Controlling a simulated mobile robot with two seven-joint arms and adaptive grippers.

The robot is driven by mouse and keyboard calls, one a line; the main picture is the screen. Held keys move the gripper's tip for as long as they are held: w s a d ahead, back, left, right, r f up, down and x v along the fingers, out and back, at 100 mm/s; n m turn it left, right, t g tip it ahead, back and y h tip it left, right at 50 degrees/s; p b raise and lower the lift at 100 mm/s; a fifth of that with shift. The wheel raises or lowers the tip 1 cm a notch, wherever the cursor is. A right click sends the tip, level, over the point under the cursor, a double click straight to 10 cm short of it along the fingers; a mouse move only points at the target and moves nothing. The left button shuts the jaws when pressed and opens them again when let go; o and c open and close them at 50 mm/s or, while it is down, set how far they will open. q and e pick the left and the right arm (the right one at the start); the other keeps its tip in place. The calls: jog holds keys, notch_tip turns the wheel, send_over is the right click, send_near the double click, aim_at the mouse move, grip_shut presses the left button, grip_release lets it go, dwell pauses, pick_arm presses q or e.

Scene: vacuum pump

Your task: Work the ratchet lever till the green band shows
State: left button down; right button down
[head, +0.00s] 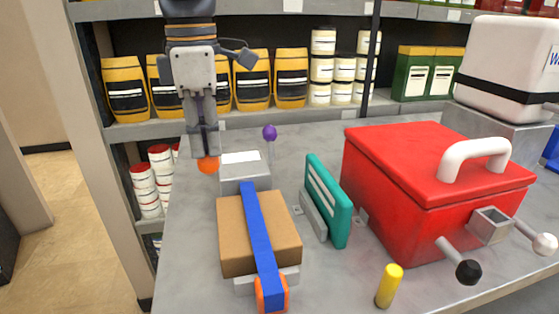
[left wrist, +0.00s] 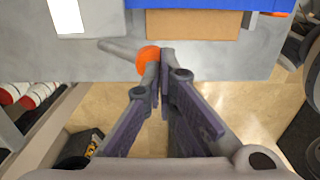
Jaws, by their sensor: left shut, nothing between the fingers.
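A lever with an orange ball knob (head: 208,164) sticks out to the left of a grey block (head: 245,178) with a white top panel. The lever's grey rod and knob also show in the left wrist view (left wrist: 148,56). My left gripper (head: 205,150) points down over the knob. Its fingers (left wrist: 161,65) are closed together and empty, with the knob at the left finger's tip, partly hidden by it. I cannot tell whether they touch. The white panel shows blank in both views, and I see no green band. My right gripper is in neither view.
A brown box (head: 230,235) with a blue strap lies in front of the block. A purple knob (head: 270,132) stands behind. To the right are a teal panel (head: 335,215), a red case (head: 385,200) with black and white knobs, and a yellow cylinder (head: 389,286). Shelves line the back.

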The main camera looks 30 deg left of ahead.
pick_arm(q)
jog(key=r, duration=0.6)
jog(key=shift+w+a+r, duration=0.1)
jog(key=shift+w+a, duration=0.25)
